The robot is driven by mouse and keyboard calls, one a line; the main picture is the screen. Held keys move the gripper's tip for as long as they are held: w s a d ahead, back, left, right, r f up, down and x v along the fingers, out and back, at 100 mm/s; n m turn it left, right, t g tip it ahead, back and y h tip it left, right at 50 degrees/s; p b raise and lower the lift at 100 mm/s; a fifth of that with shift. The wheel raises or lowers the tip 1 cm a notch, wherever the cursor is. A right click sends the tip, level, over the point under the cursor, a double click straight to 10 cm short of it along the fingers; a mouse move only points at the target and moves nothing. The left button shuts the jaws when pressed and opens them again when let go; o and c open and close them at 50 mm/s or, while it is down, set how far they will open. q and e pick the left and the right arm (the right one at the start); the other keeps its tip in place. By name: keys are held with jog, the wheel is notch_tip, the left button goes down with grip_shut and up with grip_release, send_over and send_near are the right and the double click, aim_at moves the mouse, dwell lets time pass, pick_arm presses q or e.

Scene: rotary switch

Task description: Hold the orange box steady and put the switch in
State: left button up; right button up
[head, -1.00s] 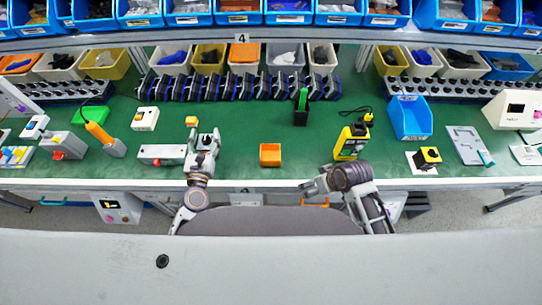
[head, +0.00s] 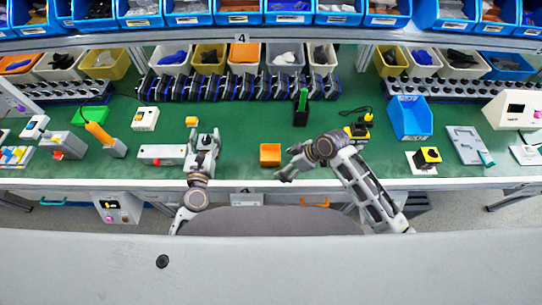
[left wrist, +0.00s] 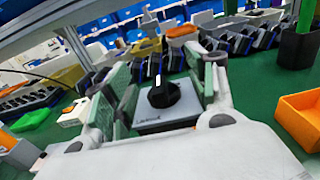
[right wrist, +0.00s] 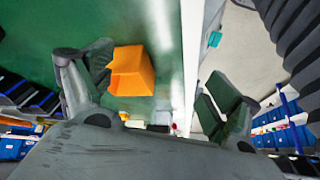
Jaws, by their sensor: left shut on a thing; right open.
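The orange box (head: 270,154) sits on the green bench top in the middle of the head view. It also shows at the right edge of the left wrist view (left wrist: 303,118) and ahead of the fingers in the right wrist view (right wrist: 132,72). My left gripper (head: 207,140) is left of the box, shut on the rotary switch (left wrist: 158,100). The switch has a black knob on a light grey plate, and its underside is hidden. My right gripper (head: 284,173) is open and empty, just right of and in front of the box, apparently not touching it.
A small orange block (head: 191,121) is behind that gripper. A black holder with a green part (head: 301,110) stands behind the box. The bench front edge runs close by.

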aim_at(265, 158)
jog(key=shift+w+a+r+n+g, duration=0.15)
jog(key=shift+w+a+n, duration=0.05)
jog(key=shift+w+n, duration=0.25)
jog(key=shift+w+a+r+n+g, duration=0.1)
jog(key=shift+w+a+n+g, duration=0.1)
jog(key=shift+w+n, duration=0.25)
jog(key=shift+w+a+r+n+y, duration=0.15)
jog(key=shift+w+n+y, duration=0.25)
jog(key=shift+w, duration=0.1)
jog(key=shift+w+r+n+g, duration=0.15)
jog(key=shift+w+r+n, duration=0.05)
jog(key=shift+w+n, duration=0.2)
jog(key=shift+w+r+n+g, duration=0.15)
jog(key=shift+w+n, duration=0.15)
jog(key=shift+w, duration=0.2)
jog(key=shift+w+d+r+n+g+y, duration=0.1)
jog(key=shift+w+d+r+n, duration=0.15)
jog(key=shift+w, duration=0.2)
jog(key=shift+w+d+r+n+g+y, duration=0.1)
jog(key=shift+w+d+r+n, duration=0.1)
jog(key=shift+w, duration=0.2)
jog(key=shift+w+d+r+n+g+y, duration=0.15)
jog(key=shift+w+n, duration=0.1)
jog(key=shift+w, duration=0.2)
pick_arm(q)
jog(key=shift+f, duration=0.1)
pick_arm(e)
jog(key=shift+a+f, duration=0.1)
jog(key=shift+f, duration=0.05)
